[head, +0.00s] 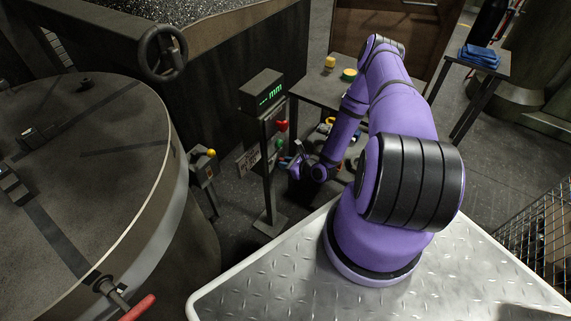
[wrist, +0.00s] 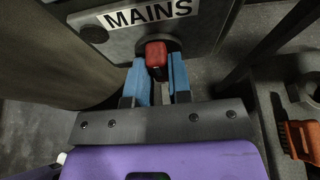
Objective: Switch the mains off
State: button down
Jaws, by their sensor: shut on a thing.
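The grey mains box (wrist: 205,30) fills the top of the wrist view, with a white label (wrist: 150,14) reading MAINS. Below the label a red switch handle (wrist: 156,54) sticks out from a dark round mount. My gripper (wrist: 158,78) has its blue fingers on both sides of the red handle, shut on it. The switch's on and off marks are not visible. In the head view my gripper (head: 298,162) is low beside the display post, and the handle in it cannot be made out.
A display on a post (head: 262,92) stands close left of my gripper. A large round machine table (head: 90,170) fills the left. A small table (head: 315,93) with coloured items stands behind my arm. An orange brush (wrist: 300,140) lies at right in the wrist view.

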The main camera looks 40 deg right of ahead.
jog(key=c, duration=1)
grip_release()
jog(key=shift+c, duration=0.2)
jog(key=v, duration=1)
jog(key=shift+s+r, duration=0.15)
jog(key=shift+s, duration=0.2)
jog(key=shift+s+d, duration=0.1)
